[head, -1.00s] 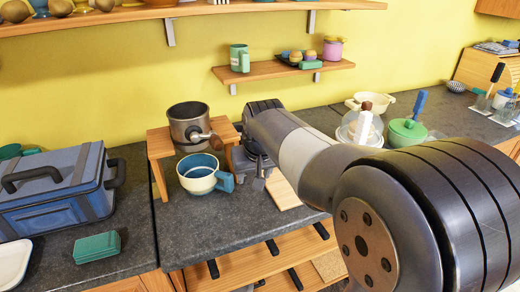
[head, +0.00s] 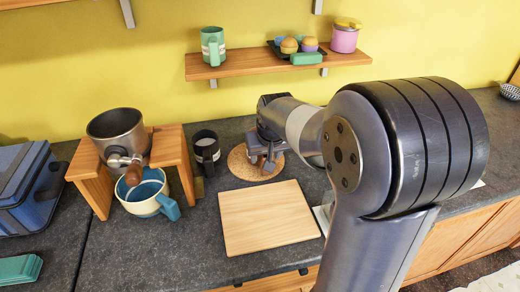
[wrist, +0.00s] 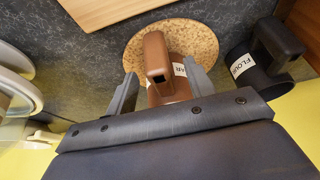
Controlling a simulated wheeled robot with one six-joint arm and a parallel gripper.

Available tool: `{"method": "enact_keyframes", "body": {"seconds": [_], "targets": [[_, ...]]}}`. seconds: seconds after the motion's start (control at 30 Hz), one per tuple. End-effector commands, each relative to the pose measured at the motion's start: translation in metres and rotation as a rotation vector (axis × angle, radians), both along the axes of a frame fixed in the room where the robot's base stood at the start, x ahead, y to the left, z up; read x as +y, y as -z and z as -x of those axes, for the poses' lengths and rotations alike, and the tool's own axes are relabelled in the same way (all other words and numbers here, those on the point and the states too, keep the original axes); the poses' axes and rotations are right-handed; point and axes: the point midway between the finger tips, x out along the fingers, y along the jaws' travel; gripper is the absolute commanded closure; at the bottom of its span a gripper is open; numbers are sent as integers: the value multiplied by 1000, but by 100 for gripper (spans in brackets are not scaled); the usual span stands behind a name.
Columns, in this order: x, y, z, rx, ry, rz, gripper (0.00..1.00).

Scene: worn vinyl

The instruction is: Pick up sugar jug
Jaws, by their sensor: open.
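The sugar jug (wrist: 157,52) is brown with a blocky handle and a white label of which "AR" shows. In the wrist view it stands on a round cork mat (wrist: 205,35), between the two fingers of my gripper (wrist: 160,75). The fingers are open, one on each side of it, and I cannot tell if either touches. In the head view my gripper (head: 265,155) is over the cork mat (head: 240,165) and hides most or all of the jug.
A dark flour jug (wrist: 255,65) stands close beside the mat; it also shows in the head view (head: 206,150). A wooden board (head: 268,218) lies in front. A wooden stand (head: 172,150) with a pot (head: 117,130) and a cream-blue mug (head: 148,192) are left. A shelf (head: 275,66) is above.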

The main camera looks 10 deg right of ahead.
Motion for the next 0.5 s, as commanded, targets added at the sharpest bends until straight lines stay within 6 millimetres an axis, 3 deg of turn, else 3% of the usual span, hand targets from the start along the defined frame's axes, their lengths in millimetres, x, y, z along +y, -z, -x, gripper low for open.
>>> {"method": "enact_keyframes", "body": {"seconds": [0.2,0.5], "targets": [[0,28,-9,4,0,0,49],[0,34,-12,1,0,0,49]]}}
